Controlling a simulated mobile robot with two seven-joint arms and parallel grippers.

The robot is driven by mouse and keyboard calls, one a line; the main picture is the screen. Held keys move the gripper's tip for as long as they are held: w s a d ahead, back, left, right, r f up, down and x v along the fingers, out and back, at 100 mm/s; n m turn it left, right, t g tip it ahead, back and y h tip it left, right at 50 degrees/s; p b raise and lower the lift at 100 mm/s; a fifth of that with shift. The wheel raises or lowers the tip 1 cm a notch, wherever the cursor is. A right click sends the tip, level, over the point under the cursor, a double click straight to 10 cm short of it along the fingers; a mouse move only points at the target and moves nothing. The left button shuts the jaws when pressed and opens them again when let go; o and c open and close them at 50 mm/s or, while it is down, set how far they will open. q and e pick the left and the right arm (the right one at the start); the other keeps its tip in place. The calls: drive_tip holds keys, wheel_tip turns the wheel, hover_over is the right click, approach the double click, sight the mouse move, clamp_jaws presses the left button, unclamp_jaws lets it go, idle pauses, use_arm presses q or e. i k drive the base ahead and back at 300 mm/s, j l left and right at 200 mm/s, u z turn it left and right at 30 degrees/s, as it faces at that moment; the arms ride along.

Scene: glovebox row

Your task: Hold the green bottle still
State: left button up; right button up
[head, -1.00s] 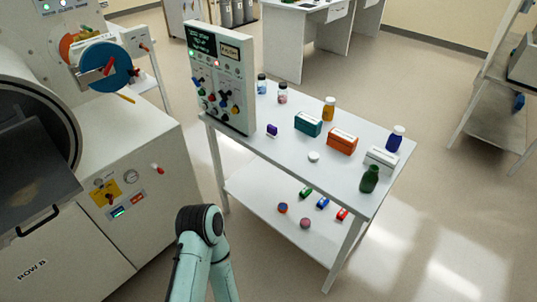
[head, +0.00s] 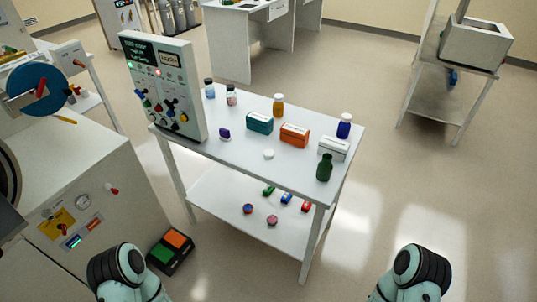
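The green bottle (head: 325,168) stands upright near the front right corner of the white table (head: 232,163). Its neck is open, with no cap seen on it. A white box (head: 334,149) is just behind it. Parts of my two arms show at the bottom edge, left and right, well apart from the bottle. Neither of my grippers is in view. Nothing touches the bottle.
Teal (head: 260,122) and orange (head: 294,134) boxes, an amber bottle (head: 278,105), a blue bottle (head: 344,126) and a white cap (head: 268,154) share the tabletop. A control panel (head: 165,88) stands at its left end. A pedal box (head: 171,251) lies on the floor. Floor right of the table is clear.

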sight(324, 168)
drive_tip(key=z, duration=0.35)
drive_tip(key=j+z, duration=0.25)
drive_tip(key=z, duration=0.15)
drive_tip(key=i+j+z, duration=0.1)
drive_tip(key=j+z, duration=0.15)
drive_tip(key=z, duration=0.15)
drive_tip(key=j+z, duration=0.2)
drive_tip(key=z, duration=0.2)
drive_tip(key=k+j+z, duration=0.15)
drive_tip(key=j, duration=0.2)
drive_tip(key=j+z, duration=0.15)
drive_tip(key=j, duration=0.2)
drive_tip(key=k+j+z, duration=0.15)
drive_tip(key=j, duration=0.2)
drive_tip(key=k+j, duration=0.1)
drive_tip(key=j, duration=0.3)
drive_tip(key=k+j, duration=0.15)
drive_tip(key=j, duration=0.2)
